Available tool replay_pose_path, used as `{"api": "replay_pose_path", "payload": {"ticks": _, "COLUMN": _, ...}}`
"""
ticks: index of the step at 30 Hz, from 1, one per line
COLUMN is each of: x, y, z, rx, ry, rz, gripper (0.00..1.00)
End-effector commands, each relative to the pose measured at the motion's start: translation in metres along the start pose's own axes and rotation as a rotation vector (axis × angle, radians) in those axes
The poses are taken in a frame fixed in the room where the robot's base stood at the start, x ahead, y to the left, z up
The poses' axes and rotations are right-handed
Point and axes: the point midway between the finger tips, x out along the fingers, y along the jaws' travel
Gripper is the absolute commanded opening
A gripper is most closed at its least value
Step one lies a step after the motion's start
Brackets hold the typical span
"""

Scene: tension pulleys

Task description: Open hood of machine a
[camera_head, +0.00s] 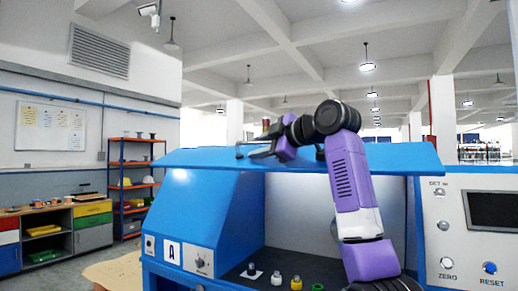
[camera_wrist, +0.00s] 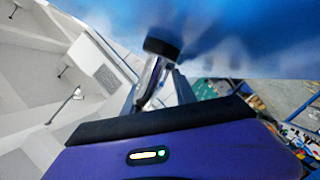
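Machine A (camera_head: 208,222) is a blue cabinet marked with a letter A plate (camera_head: 172,251). Its blue hood (camera_head: 385,160) is raised to nearly level, and the pale interior shows beneath it. My gripper (camera_head: 258,152) is at the hood's upper side, left of its middle, close to dark handle fittings. In the wrist view a black-capped metal post (camera_wrist: 160,62) stands right in front of my gripper, with the blurred blue hood (camera_wrist: 245,40) above. My fingers are mostly hidden, so I cannot tell whether they close on the handle.
Several coloured pulleys or knobs (camera_head: 296,283) stand on the dark floor inside the machine. A control panel (camera_head: 480,225) with a screen and buttons is at the right. A workbench (camera_head: 60,240) and an orange shelf (camera_head: 135,185) stand at the left, apart from the machine.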

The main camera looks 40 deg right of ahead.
Motion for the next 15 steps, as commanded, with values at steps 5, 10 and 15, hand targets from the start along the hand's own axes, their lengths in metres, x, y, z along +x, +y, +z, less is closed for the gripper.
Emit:
{"api": "replay_pose_path", "payload": {"ticks": 5, "x": 0.001, "y": -0.002, "z": 0.000, "rx": 0.001, "ry": 0.000, "rz": -0.004, "gripper": 0.34}}
{"api": "replay_pose_path", "payload": {"ticks": 10, "x": -0.011, "y": -0.002, "z": 0.001, "rx": 0.000, "ry": 0.001, "rz": 0.000, "gripper": 0.34}}
{"api": "replay_pose_path", "payload": {"ticks": 15, "x": -0.039, "y": -0.001, "z": 0.001, "rx": -0.001, "ry": 0.000, "rz": 0.002, "gripper": 0.34}}
